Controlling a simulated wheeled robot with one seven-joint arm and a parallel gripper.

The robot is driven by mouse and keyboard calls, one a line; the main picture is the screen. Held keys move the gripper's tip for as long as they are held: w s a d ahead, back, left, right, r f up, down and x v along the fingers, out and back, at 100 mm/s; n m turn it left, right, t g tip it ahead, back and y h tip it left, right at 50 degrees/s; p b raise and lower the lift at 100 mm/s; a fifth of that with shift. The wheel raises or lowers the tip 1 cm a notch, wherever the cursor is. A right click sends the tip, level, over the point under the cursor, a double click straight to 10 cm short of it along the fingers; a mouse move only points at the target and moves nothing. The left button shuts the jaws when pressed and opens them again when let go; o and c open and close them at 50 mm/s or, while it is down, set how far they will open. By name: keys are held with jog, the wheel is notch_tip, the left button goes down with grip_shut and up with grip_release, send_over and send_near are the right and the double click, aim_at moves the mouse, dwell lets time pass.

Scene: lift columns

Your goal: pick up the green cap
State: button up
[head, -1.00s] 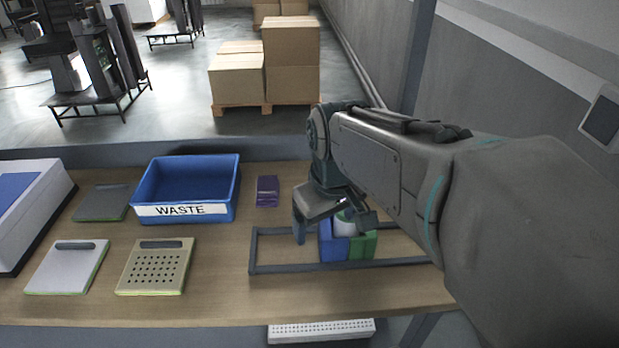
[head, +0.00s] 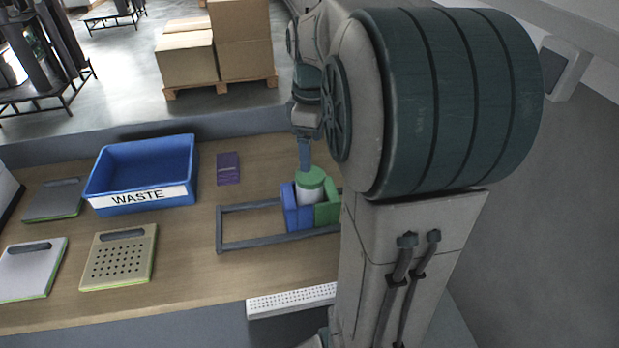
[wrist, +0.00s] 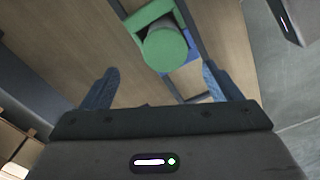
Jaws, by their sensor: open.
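The green cap (head: 311,177) sits on top of a whitish cylinder (head: 312,195), which stands in a blue and green holder (head: 297,216) inside a dark frame on the table. In the wrist view the green cap (wrist: 165,48) lies ahead of the fingertips, a little right of the middle between them. My gripper (wrist: 160,82) is open with nothing between its blue fingers. In the head view one finger of my gripper (head: 304,155) hangs down just above and behind the cap. The other finger is hidden there.
A blue bin marked WASTE (head: 142,172) stands to the left, with a purple packet (head: 228,168) beside it. A perforated beige plate (head: 118,258) and other flat plates lie on the left. The dark frame (head: 275,243) surrounds the holder. Wood around these is bare.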

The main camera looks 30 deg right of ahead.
aim_at(310, 180)
jog(key=f, duration=0.6)
jog(key=shift+s+a+f, duration=0.15)
jog(key=shift+a+f, duration=0.15)
jog(key=c, duration=1.3)
